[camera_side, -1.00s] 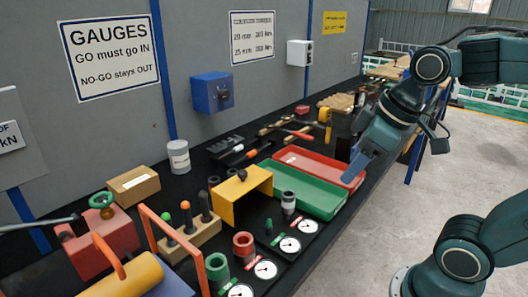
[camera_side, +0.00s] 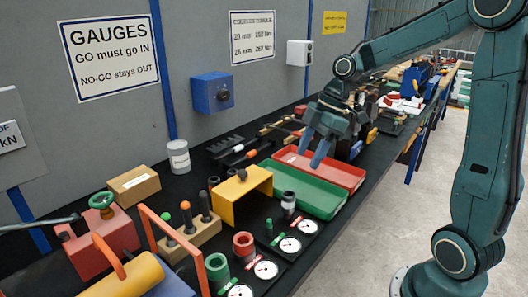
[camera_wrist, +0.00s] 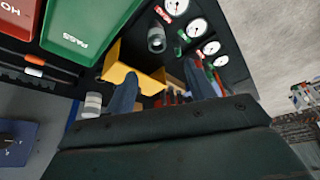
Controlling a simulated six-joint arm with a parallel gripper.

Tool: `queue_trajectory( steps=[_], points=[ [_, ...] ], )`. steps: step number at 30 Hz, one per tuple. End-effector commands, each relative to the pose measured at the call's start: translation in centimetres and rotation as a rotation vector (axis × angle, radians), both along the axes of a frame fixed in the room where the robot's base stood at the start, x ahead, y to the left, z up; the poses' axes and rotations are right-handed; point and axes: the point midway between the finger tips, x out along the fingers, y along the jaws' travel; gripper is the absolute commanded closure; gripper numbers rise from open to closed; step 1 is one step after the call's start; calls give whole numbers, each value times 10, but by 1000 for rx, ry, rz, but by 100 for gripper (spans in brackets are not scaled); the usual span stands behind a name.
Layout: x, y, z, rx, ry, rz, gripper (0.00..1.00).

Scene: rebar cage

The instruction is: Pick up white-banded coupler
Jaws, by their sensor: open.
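A dark coupler with a pale band (camera_side: 288,202), which appears to be the white-banded one, stands upright at the near edge of the green tray (camera_side: 322,206). In the wrist view the coupler (camera_wrist: 156,40) is near the top centre, beyond my fingertips. My gripper (camera_side: 310,160) is open and empty, above the red tray (camera_side: 340,171), with its fingers pointing down. It is up and to the right of the coupler in the side view. In the wrist view my gripper (camera_wrist: 163,82) shows two separate fingers with nothing between them.
A yellow bracket (camera_side: 256,179) stands left of the coupler, with dark pieces beside it. Several dial gauges (camera_side: 290,245) lie in front. Red (camera_side: 243,245) and green (camera_side: 217,268) cylinders and a wooden block with pegs (camera_side: 190,240) stand nearer. A grey wall backs the bench.

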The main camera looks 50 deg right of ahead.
Motion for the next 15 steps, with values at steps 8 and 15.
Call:
queue_trajectory(
  steps=[8, 15],
  points=[
    [4, -6, -5, 12, -8, 36, 46],
    [6, -2, -14, 13, -6, 35, 46]
  ],
)
